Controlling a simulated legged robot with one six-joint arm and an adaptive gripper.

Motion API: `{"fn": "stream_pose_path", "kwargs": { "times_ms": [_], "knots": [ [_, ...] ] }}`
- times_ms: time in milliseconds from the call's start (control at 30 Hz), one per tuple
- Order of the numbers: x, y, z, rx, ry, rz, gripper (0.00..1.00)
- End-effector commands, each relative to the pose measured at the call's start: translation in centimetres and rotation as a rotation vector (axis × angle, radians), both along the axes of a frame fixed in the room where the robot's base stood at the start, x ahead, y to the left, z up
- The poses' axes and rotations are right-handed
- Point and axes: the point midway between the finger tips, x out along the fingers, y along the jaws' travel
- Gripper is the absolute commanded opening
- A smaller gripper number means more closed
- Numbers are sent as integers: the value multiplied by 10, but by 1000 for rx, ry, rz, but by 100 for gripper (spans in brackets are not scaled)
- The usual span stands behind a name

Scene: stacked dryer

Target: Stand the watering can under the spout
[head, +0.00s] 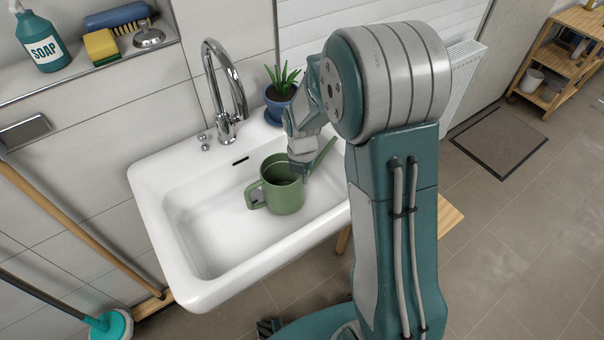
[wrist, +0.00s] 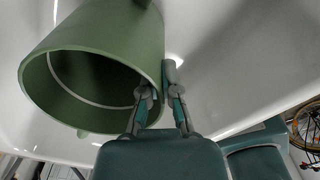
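The green watering can (head: 284,196) is in the white sink basin, roughly upright, with its handle to the left and its long spout to the right. I cannot tell whether its base touches the basin floor. The chrome tap (head: 232,90) stands at the back of the sink, and its spout mouth is to the left of and behind the can. My gripper (head: 300,170) is at the can's right rim. In the wrist view my gripper (wrist: 161,88) has one finger inside the can (wrist: 65,65) and one outside, closed on its wall.
The sink (head: 190,285) has free room left of the can. A plant in a blue pot (head: 277,104) stands on the back right ledge. A shelf above holds a soap bottle (head: 42,40) and a sponge (head: 101,46). A wooden-handled tool (head: 85,232) leans at left.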

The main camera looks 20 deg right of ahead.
Motion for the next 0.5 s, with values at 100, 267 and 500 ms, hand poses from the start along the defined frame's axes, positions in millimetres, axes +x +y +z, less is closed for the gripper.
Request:
{"fn": "stream_pose_path", "kwargs": {
  "times_ms": [100, 267, 500],
  "knots": [
    [0, 0, -1, 0, -1, 0, 0],
    [0, 0, -1, 0, 0, 0, 43],
    [0, 0, -1, 0, 0, 0, 43]
  ]
}}
